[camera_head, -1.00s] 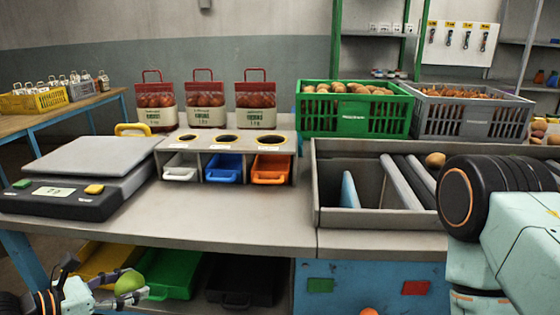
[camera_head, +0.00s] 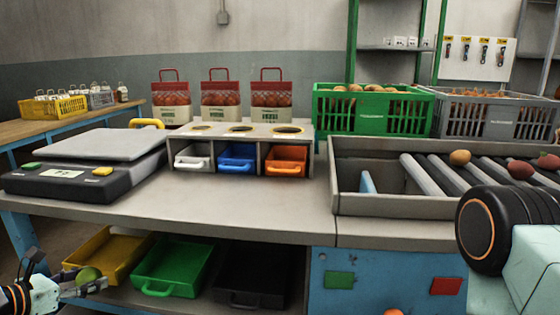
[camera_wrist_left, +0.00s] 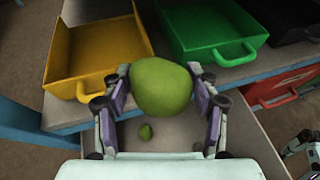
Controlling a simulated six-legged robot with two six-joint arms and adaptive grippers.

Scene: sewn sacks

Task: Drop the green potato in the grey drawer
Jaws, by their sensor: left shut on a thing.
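The green potato (camera_head: 88,275) is held between the fingers of my left gripper (camera_head: 82,287), low at the left of the head view. In the left wrist view the potato (camera_wrist_left: 161,87) fills the gap between the fingers, above the lower shelf. The light grey drawer (camera_head: 193,160) is the leftmost of three small drawers in a unit on the table, under a round hole (camera_head: 202,128). My left gripper is well below and left of it. My right gripper is not in view; only part of my right arm shows at the right.
Beside the grey drawer are a blue drawer (camera_head: 237,160) and an orange drawer (camera_head: 286,160). A scale (camera_head: 85,165) stands left. Below are yellow (camera_head: 108,256), green (camera_head: 172,267) and black trays (camera_head: 250,275). Bare tabletop fronts the drawers.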

